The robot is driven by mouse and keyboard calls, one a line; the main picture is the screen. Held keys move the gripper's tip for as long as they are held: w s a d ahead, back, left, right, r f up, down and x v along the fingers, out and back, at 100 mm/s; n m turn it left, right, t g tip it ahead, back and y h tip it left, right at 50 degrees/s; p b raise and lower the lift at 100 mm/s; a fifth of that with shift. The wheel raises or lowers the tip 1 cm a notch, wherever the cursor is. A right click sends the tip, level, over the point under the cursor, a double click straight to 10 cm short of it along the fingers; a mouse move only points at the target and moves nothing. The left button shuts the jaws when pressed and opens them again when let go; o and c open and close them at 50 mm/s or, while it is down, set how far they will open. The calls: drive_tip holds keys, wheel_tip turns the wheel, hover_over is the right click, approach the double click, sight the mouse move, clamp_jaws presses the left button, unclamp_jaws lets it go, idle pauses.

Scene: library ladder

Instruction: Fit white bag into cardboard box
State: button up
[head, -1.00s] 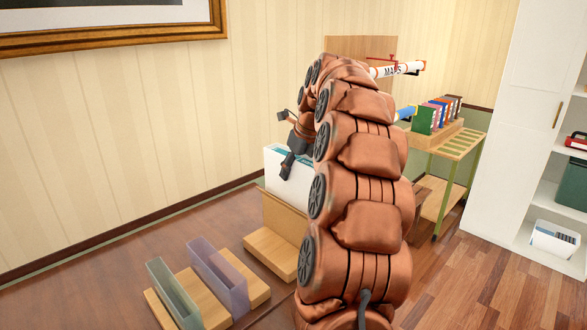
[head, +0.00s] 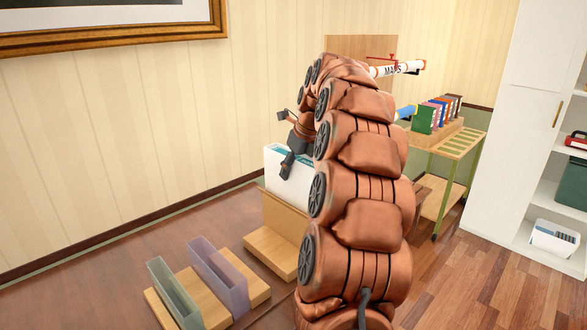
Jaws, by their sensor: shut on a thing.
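The white bag (head: 274,168), a flat upright thing with a teal upper edge, shows left of my arm. My gripper (head: 288,162) is shut on it near its top. The tan cardboard box (head: 284,215) stands directly below the bag on a wooden base. The bag's lower part is hidden behind the box's near wall, so the bag seems to be at least partly inside. My arm hides the right side of both the bag and the box, and how deep the bag sits cannot be told.
A green-grey holder (head: 173,292) and a purple holder (head: 218,275) stand on wooden bases at the front left. A trolley (head: 457,146) with coloured books stands behind my arm at the right. A white shelf cabinet (head: 515,110) is at the far right.

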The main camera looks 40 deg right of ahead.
sight(306, 162)
drive_tip(key=shift+f+b, duration=1.35)
drive_tip(key=shift+f, duration=2.45)
idle(0.6)
drive_tip(key=o, duration=1.3)
drive_tip(key=shift+o, duration=0.2)
drive_tip(key=shift+r, duration=0.1)
drive_tip(key=v, duration=1.2)
